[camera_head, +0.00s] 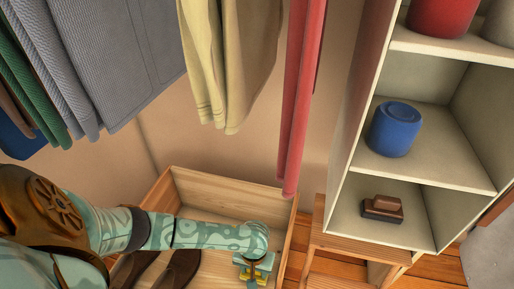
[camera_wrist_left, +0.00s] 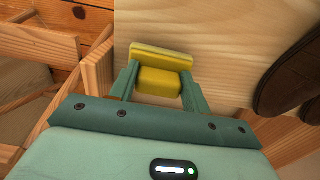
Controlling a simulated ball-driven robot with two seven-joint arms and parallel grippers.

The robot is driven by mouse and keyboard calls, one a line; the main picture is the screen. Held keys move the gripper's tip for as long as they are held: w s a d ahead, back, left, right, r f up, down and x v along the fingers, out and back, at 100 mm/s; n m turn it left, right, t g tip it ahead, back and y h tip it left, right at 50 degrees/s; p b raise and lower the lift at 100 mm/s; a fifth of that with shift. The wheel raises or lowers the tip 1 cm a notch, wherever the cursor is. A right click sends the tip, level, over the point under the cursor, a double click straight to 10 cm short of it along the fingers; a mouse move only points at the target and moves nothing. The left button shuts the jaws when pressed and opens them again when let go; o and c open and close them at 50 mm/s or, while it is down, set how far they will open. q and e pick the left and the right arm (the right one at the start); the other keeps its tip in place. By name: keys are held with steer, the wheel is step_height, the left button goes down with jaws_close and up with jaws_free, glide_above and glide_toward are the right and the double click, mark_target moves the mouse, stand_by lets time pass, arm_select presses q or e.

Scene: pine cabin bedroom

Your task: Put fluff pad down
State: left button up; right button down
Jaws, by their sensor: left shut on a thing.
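The yellow fluff pad (camera_wrist_left: 160,80) is between the two fingers of my left gripper (camera_wrist_left: 159,88), which is shut on it. In the head view my left gripper (camera_head: 254,270) reaches down inside a pale wooden box (camera_head: 185,195), near its right wall. Only small yellow bits of the pad (camera_head: 258,279) show there. In the wrist view the pad is over the bare wooden floor of the box. I cannot tell whether it touches that floor. My right gripper is in neither view.
Brown shoes (camera_head: 179,268) lie in the box, left of the gripper. A shelf unit (camera_head: 420,172) at the right holds a blue jar (camera_head: 395,128), a brown brush-like block (camera_head: 382,208) and a red container (camera_head: 441,15). Clothes (camera_head: 228,60) hang above the box.

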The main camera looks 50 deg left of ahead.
arm_select(q)
steer(key=shift+f, duration=0.3)
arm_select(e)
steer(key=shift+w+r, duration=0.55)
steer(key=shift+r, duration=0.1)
